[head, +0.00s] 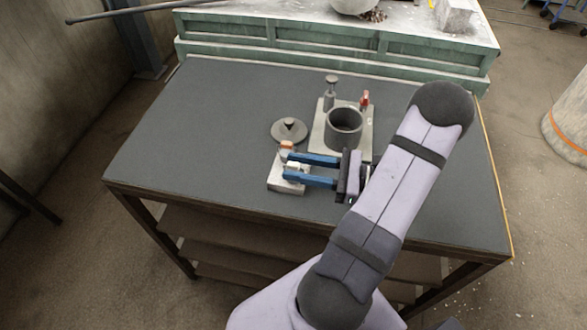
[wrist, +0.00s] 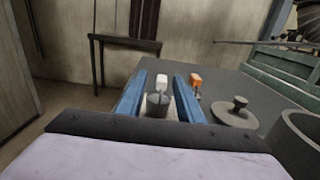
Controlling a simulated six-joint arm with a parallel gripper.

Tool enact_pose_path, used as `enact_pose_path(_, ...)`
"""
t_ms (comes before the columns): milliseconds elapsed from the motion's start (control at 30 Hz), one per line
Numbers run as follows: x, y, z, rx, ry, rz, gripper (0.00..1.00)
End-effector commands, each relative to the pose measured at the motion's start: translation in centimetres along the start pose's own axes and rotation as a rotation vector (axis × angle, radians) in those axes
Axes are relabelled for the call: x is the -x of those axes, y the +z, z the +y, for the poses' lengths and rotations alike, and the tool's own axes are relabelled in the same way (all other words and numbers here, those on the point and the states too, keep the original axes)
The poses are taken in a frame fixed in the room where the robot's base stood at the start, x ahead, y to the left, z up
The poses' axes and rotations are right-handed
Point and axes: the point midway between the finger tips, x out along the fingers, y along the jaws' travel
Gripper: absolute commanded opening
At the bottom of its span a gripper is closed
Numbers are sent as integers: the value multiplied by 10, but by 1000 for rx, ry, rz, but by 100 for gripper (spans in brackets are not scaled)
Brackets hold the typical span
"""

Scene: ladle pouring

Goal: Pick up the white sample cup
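The sample cup (wrist: 157,104) is a small dark grey cup with a white block (wrist: 162,79) on an upright piece at its far side. In the head view only its white part (head: 293,165) shows, on a pale plate (head: 286,186). My gripper (head: 287,167) is open, its two blue fingers pointing left. In the wrist view the cup lies between the fingers (wrist: 160,82), with gaps visible on both sides. I cannot tell how far down the cup the fingers reach.
A similar piece with an orange top (head: 287,145) stands just beyond the far finger. A round grey lid with a knob (head: 289,130) lies behind it. A grey pot (head: 344,128) stands on a board to the right. The table (head: 190,140) is clear at left.

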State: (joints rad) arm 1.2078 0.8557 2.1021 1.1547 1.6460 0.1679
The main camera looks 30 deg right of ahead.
Motion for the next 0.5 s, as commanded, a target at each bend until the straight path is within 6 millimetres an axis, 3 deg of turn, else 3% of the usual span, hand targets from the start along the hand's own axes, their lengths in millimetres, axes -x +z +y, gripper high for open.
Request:
enact_pose_path(167,-8,0,0,-2,2,-1,34)
enact_pose_path(500,-47,-5,-2,-1,2,0,34)
